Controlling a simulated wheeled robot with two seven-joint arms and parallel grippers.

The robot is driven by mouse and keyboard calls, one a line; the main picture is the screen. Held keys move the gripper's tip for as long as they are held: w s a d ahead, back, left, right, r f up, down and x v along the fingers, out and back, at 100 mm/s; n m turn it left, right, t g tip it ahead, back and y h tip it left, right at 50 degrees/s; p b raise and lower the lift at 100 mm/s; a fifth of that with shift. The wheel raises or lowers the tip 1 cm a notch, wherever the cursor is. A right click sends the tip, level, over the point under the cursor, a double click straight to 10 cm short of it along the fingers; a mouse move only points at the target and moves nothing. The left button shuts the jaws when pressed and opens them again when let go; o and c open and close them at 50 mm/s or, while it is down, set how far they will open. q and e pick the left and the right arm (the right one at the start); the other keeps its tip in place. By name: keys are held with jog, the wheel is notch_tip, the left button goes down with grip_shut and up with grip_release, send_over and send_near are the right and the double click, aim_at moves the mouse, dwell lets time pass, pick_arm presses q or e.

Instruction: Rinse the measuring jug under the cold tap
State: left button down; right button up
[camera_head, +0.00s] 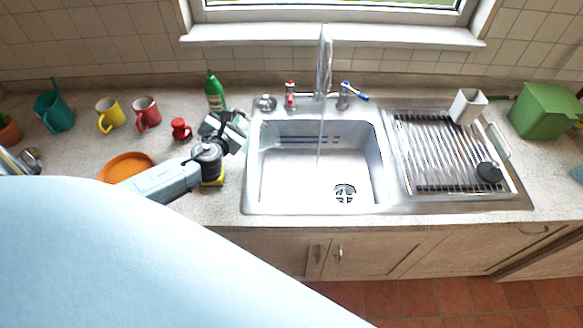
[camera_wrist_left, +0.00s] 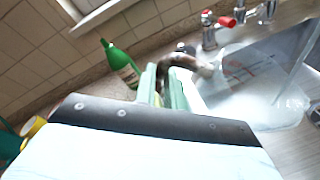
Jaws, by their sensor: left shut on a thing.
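My left gripper (camera_head: 235,132) is just left of the sink basin, above the counter. In the left wrist view its pale green fingers (camera_wrist_left: 166,88) are shut on a curved grey-brown piece (camera_wrist_left: 185,61), which looks like a handle. Water (camera_head: 319,135) runs from the tall spout (camera_head: 325,60) into the basin, clear of the gripper. The cold tap (camera_head: 350,92) has a blue lever, the other tap (camera_head: 290,95) a red top. My right gripper is not in view.
The sink (camera_head: 250,190) has a drainer (camera_head: 400,190) on its right with a white beaker (camera_head: 468,106). A green bottle (camera_head: 215,92) stands close behind the gripper. Several mugs and an orange plate (camera_head: 125,166) are to the left. A green bin (camera_head: 545,110) is far right.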

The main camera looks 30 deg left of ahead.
pick_arm(q)
jog(key=shift+a+f+n+g+h+b, duration=0.2)
jog(key=shift+a+f+n+h, duration=0.35)
jog(key=shift+a+f+n, duration=0.45)
jog(key=shift+a+f+n+g+h+b, duration=0.2)
jog(key=shift+a+f+n+h, duration=0.45)
jog(key=shift+a, duration=0.6)
jog(key=shift+a+f+n+g+h+b, duration=0.2)
jog(key=shift+a+f+n+h, duration=0.3)
jog(key=shift+a+f+n, duration=0.5)
jog(key=shift+r, duration=0.1)
